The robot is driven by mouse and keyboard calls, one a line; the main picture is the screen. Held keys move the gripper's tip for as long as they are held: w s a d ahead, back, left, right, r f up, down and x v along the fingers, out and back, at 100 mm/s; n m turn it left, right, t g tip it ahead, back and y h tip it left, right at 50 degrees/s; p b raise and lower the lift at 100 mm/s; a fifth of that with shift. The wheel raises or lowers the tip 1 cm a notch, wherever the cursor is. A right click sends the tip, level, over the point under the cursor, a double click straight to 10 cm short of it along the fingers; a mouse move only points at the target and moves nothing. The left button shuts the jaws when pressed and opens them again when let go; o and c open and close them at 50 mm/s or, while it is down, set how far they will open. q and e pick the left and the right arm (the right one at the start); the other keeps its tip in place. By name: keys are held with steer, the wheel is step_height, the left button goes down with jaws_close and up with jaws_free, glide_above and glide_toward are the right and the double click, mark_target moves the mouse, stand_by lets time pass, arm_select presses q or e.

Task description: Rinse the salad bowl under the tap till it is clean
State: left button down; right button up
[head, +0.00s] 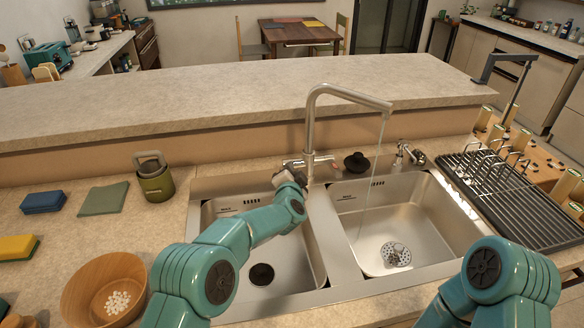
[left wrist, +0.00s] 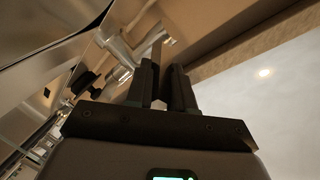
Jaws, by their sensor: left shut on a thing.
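The wooden salad bowl (head: 78,287) stands upright on the counter at the lower left, with several small white bits (head: 117,302) inside. The chrome tap (head: 311,125) rises behind the double sink, and a thin stream of water (head: 372,170) falls from its spout into the right basin. My left gripper (head: 287,173) is at the tap's base, shut on what looks like the tap lever (left wrist: 158,55); the hold is partly hidden in the head view. In the left wrist view the fingers (left wrist: 163,85) close around this thin part. My right gripper is out of view.
The left basin (head: 285,262) and right basin (head: 410,225) hold no dishes. A dish rack (head: 510,200) stands at the right. A green canister (head: 155,182), green cloth (head: 104,198), blue sponge (head: 43,202) and yellow sponge (head: 15,247) lie left. A raised ledge (head: 200,105) runs behind.

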arm_select(q)
steer(key=c, duration=1)
jaws_free()
steer(key=shift+c, duration=0.2)
steer(key=shift+s, duration=0.1)
steer(key=s+a+r+b, duration=0.1)
steer(key=s+r+b, duration=0.2)
steer(key=s, duration=1.3)
